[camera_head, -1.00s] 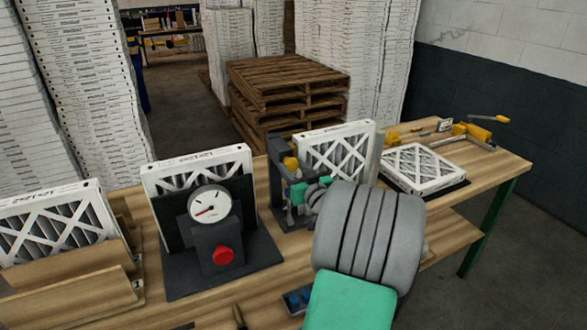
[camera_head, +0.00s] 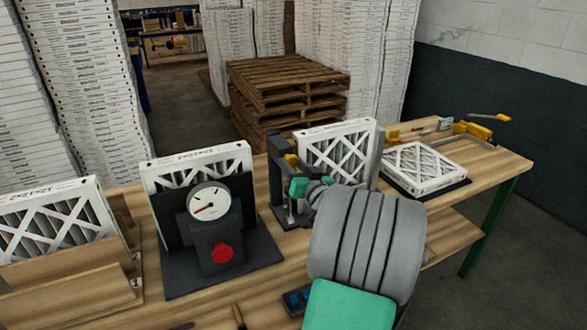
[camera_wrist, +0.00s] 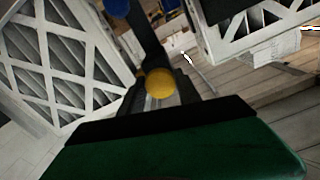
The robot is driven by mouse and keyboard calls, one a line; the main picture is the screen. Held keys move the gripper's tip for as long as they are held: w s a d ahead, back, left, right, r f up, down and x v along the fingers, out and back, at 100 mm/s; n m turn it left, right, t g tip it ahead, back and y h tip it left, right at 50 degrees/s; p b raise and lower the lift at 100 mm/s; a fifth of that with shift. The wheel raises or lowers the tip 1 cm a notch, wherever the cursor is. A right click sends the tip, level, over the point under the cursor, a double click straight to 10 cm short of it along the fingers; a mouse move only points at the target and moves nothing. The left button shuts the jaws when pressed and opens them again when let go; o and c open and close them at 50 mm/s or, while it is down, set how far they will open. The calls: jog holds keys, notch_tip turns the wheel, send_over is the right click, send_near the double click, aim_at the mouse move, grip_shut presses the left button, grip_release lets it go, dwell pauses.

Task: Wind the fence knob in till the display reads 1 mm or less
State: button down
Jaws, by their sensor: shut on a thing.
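My gripper (camera_head: 312,190) is at the dark fence fixture (camera_head: 277,180) in the middle of the bench, beside an upright white-framed filter (camera_head: 338,153). Its jaws are shut on what seems to be the fence knob, which the fingers and my wrist hide. A yellow ball (camera_head: 291,160) sits on the fixture just above the fingers. The yellow ball also shows in the wrist view (camera_wrist: 159,83), past a dark green, black-edged part that fills the bottom. A latticed filter (camera_wrist: 60,80) stands left there. I see no readable display; no figure in mm shows.
A dial gauge (camera_head: 208,204) with a red knob (camera_head: 221,253) stands left of my gripper, before another filter. A filter lies flat (camera_head: 423,167) on a black pad at right, near yellow clamps (camera_head: 474,131). A blue item (camera_head: 296,300) and a wooden handle (camera_head: 239,316) are near the front edge.

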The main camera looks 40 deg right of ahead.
jog(key=m, duration=0.4)
jog(key=shift+m+b, duration=0.3)
jog(key=shift+b, duration=0.05)
jog(key=m, duration=0.4)
jog(key=shift+m, duration=0.3)
jog(key=c, duration=0.9)
grip_release()
jog(key=shift+o, duration=0.2)
